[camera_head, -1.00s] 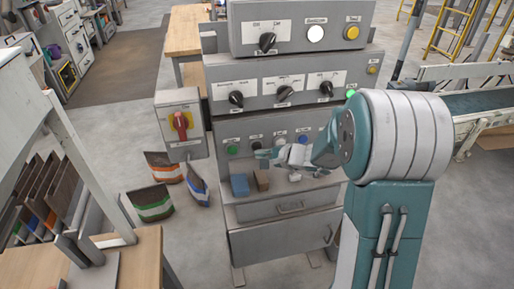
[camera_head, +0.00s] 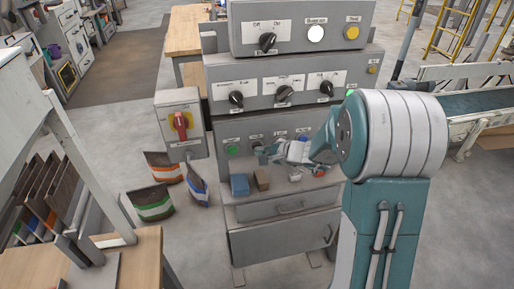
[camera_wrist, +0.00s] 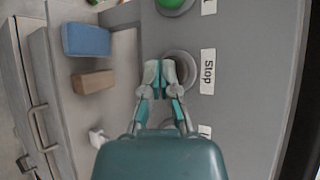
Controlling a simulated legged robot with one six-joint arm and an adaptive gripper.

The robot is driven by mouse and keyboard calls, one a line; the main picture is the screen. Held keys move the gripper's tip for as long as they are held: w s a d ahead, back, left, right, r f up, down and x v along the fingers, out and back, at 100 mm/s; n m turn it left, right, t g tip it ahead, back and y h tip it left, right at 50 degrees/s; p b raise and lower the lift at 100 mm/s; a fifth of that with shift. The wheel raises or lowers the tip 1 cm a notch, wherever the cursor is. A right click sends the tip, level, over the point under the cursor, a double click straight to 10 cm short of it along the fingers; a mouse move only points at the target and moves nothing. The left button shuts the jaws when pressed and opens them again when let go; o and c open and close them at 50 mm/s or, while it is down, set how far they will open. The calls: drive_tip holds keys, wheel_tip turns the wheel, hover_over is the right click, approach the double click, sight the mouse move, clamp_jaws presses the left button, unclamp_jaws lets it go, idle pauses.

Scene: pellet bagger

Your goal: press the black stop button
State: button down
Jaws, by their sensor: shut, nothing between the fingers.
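The stop button's round housing (camera_wrist: 188,66) shows in the wrist view beside a white label reading "Stop" (camera_wrist: 208,71). The button's face is largely hidden behind my fingertips. My gripper (camera_wrist: 160,76) is shut and empty, its fingertips together and overlapping the housing's left side in the picture. I cannot tell whether the fingertips touch the stop button.
A blue block (camera_head: 239,185) and a brown block (camera_head: 262,180) lie on the ledge below the buttons. The green button also shows at the wrist view's top (camera_wrist: 172,3).

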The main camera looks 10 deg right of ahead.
drive_tip(key=shift+w, duration=0.1)
idle(0.3)
drive_tip(key=shift+s, duration=0.75)
drive_tip(key=shift+s, duration=3)
